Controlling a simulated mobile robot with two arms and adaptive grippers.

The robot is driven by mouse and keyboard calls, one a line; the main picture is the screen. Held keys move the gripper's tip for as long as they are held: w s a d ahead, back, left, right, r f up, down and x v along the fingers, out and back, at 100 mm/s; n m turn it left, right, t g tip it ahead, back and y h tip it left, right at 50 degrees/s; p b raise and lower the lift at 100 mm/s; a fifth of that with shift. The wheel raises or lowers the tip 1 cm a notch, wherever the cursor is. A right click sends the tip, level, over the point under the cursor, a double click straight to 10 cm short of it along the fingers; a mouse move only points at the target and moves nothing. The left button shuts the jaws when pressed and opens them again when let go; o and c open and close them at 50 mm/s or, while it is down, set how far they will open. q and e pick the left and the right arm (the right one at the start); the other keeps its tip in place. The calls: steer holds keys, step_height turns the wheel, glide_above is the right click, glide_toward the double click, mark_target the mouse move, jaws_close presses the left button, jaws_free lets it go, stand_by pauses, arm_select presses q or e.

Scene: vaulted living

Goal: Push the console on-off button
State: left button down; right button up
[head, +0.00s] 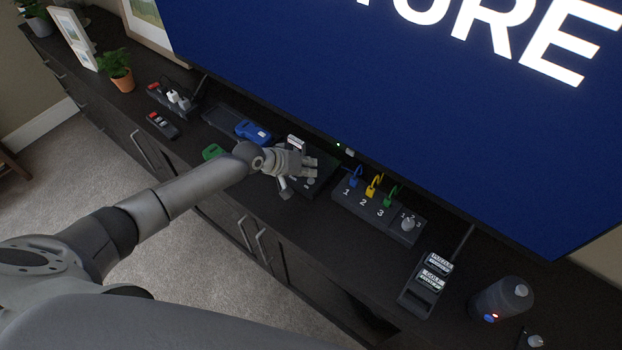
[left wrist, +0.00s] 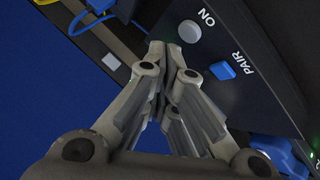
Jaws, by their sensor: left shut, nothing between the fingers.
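The console (head: 325,166) is a dark box on the cabinet top under the screen, partly hidden by my left gripper in the head view. In the left wrist view the console (left wrist: 262,98) shows a round grey button (left wrist: 190,31) marked ON and a blue button (left wrist: 222,70) marked PAIR. My left gripper (head: 313,168) is shut and empty over the console. In the left wrist view its fingertips (left wrist: 166,48) appear just beside the ON button; I cannot tell whether they touch the console.
The large blue screen (head: 390,110) stands close behind the gripper. A block with numbered coloured switches (head: 365,203) is to the right, then a black holder (head: 425,290) and a grey cylinder (head: 500,300). A blue device (head: 253,132) and a remote (head: 162,125) are left.

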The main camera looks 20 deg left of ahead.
step_height(320, 180, up, 6)
steer(key=p, duration=0.5)
steer(key=shift+f, duration=0.25)
steer(key=shift+d, duration=0.1)
